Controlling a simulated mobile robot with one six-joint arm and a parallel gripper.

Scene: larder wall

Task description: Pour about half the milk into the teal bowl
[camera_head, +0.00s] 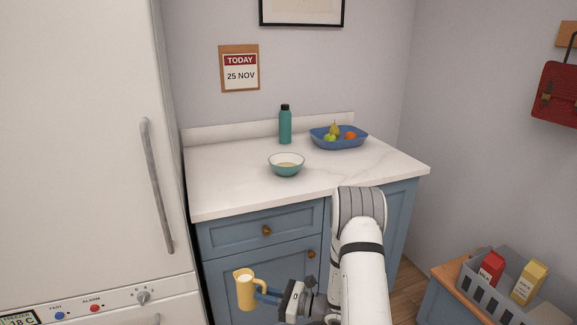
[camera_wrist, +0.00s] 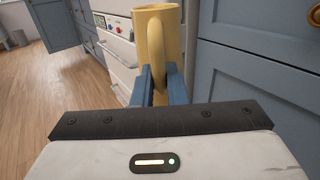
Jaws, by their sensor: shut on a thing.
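A yellow jug (camera_head: 243,291) with pale liquid showing at its top is held upright in front of the counter's cabinet, below the worktop. My gripper (camera_head: 265,295) is shut on the jug's handle. In the wrist view the blue fingers of my gripper (camera_wrist: 160,88) close around the handle of the jug (camera_wrist: 167,22). The teal bowl (camera_head: 287,171) stands on the worktop, up and to the right of the jug. It has a pale inside with something beige at the bottom; I cannot tell what.
The marble worktop (camera_head: 232,186) is clear around the bowl. A teal bottle (camera_head: 285,127) and a blue fruit bowl (camera_head: 338,142) stand behind. A white fridge (camera_head: 80,120) is at left. A grey crate (camera_head: 480,290) with a red milk carton (camera_head: 491,267) and yellow carton (camera_head: 529,282) is lower right.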

